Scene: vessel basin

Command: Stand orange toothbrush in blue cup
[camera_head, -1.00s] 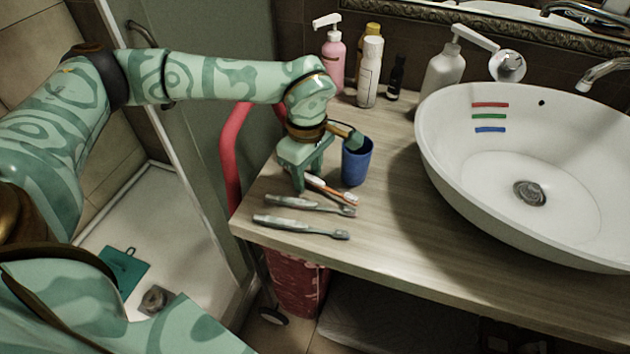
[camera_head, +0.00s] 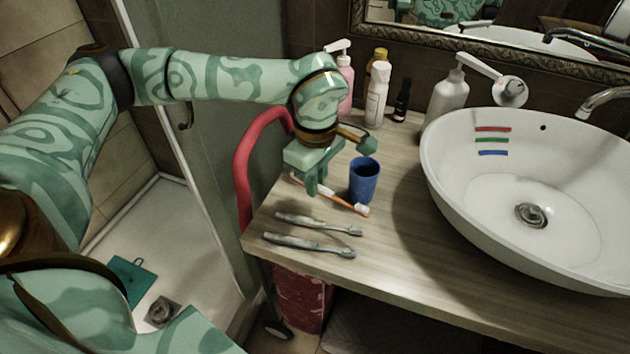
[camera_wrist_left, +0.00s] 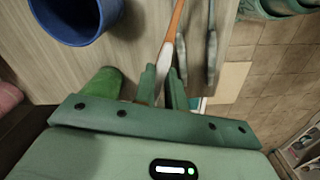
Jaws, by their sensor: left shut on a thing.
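The blue cup (camera_head: 365,184) stands upright on the counter, its open top facing up; part of it shows at the top left of the wrist view (camera_wrist_left: 78,36). The orange toothbrush (camera_head: 341,202) has an orange and white body and points right, its head in front of the cup. My left gripper (camera_head: 314,190) is left of the cup, fingers pointing down, shut on the toothbrush's white handle end. In the wrist view the toothbrush (camera_wrist_left: 174,30) runs up from between the fingers (camera_wrist_left: 163,80). Any gap below it is hard to judge. My right gripper is out of view.
Two grey toothbrushes, one (camera_head: 318,224) behind the other (camera_head: 308,244), lie near the counter's front left. A white basin (camera_head: 470,225) fills the right. A pink bottle (camera_head: 346,90), white bottle (camera_head: 376,95) and soap dispenser (camera_head: 446,98) stand behind. Counter (camera_head: 400,235) between cup and basin is clear.

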